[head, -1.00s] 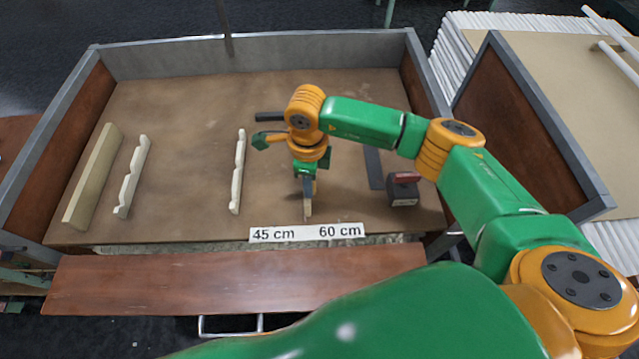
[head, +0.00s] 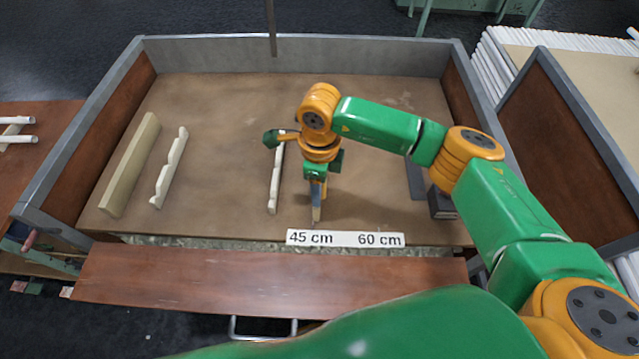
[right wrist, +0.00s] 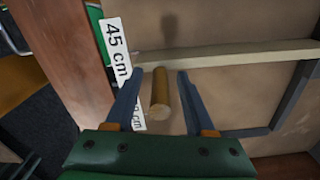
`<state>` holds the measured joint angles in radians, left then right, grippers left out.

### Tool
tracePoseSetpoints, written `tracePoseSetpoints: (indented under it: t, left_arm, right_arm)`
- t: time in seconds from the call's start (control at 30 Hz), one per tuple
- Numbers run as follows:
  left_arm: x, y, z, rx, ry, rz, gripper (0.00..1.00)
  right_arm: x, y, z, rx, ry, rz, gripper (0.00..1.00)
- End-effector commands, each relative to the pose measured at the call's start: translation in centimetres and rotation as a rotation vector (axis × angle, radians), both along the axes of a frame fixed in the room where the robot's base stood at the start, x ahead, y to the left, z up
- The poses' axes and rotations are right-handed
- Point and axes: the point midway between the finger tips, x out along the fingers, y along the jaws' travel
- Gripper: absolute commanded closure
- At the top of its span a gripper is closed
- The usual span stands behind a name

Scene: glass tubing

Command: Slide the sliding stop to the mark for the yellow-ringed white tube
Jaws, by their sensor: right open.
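The sliding stop appears to be the upright pale wooden peg (head: 316,214) at the bench's front, just behind the 45 cm end of the white label strip (head: 345,238). The 60 cm mark is farther right. My right gripper (head: 317,190) points down over the peg. In the right wrist view the peg (right wrist: 160,95) stands between the two open blue fingers, with visible gaps on both sides. The label (right wrist: 118,60) shows beyond the left finger, its 60 cm end partly hidden. I see no yellow-ringed tube. My left gripper is not in view.
A notched rail (head: 276,185) stands close left of the gripper. Another notched rail (head: 170,168) and a plain bar (head: 130,165) are farther left. A dark block (head: 441,203) is partly behind my arm. White tubes (head: 15,138) lie on the left table.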

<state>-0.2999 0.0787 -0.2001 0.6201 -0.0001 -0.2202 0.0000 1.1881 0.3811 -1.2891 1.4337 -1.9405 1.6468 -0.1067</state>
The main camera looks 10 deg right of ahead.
Motion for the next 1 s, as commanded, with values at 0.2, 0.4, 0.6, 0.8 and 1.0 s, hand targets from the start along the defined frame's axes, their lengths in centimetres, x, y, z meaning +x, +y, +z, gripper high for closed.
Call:
tracePoseSetpoints:
  t: [0.2, 0.4, 0.6, 0.8, 1.0]
  left_arm:
    - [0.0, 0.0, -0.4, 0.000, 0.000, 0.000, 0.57]
    - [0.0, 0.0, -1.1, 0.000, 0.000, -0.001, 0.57]
    - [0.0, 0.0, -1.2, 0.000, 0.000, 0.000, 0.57]
    - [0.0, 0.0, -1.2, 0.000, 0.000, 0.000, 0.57]
    - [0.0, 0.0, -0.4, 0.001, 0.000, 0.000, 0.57]
  right_arm:
    - [0.1, 0.0, 1.5, 0.001, -0.005, -0.001, 0.45]
    - [0.1, 0.1, 5.7, 0.000, -0.004, -0.001, 0.45]
    - [0.0, 0.0, 7.1, -0.001, 0.000, 0.000, 0.45]
    - [0.0, 0.0, 7.1, -0.001, 0.000, 0.000, 0.45]
    - [0.0, 0.1, 7.9, -0.001, 0.000, 0.000, 0.45]
